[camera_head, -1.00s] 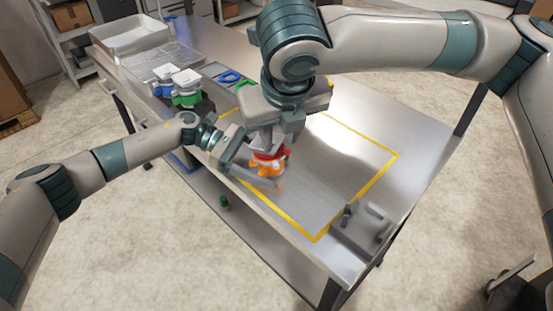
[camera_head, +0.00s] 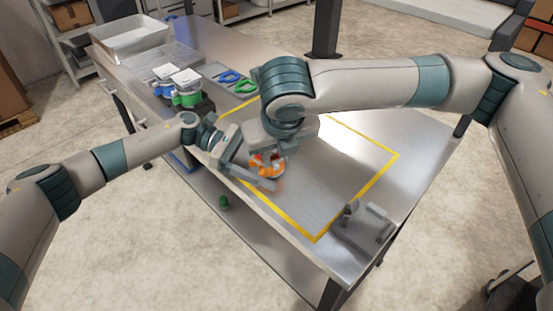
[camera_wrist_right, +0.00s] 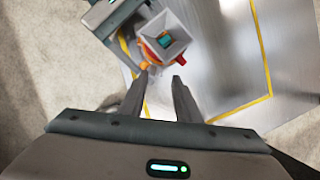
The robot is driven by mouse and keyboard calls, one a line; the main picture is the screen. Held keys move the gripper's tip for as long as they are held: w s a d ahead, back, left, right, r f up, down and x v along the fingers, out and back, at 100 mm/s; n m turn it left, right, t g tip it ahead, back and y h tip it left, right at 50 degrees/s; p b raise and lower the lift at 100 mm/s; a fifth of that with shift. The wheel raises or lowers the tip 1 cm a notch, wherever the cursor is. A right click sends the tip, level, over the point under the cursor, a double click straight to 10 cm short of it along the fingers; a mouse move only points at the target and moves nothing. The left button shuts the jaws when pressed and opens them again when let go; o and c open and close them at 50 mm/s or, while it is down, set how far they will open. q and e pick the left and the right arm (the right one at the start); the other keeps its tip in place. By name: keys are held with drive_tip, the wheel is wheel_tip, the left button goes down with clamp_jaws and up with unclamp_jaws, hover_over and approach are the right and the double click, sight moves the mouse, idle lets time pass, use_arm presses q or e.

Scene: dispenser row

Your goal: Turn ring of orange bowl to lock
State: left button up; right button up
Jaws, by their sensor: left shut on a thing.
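The orange bowl (camera_head: 267,171) stands at the near left edge of the yellow-outlined area, with red parts of its ring (camera_head: 276,157) showing above it. My left gripper (camera_head: 258,168) is shut on the orange bowl from the left. In the right wrist view, a pale square top (camera_wrist_right: 165,38) with a dark teal centre covers most of the bowl (camera_wrist_right: 150,55), and a red tab (camera_wrist_right: 181,60) sticks out. My right gripper (camera_wrist_right: 162,76) is open, its two fingers apart and pointing at the near side of the ring; contact cannot be told. In the head view my right wrist hides its fingers.
Blue and green dispensers (camera_head: 186,88) stand at the left edge. Blue (camera_head: 230,76) and green (camera_head: 245,86) loop-shaped pieces lie behind. A grey fixture (camera_head: 362,228) sits at the near right corner. The outlined area's right part is clear.

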sight(276, 165)
use_arm(q)
drive_tip(key=shift+f, duration=0.1)
use_arm(e)
drive_tip(key=shift+x, duration=1.5)
clamp_jaws()
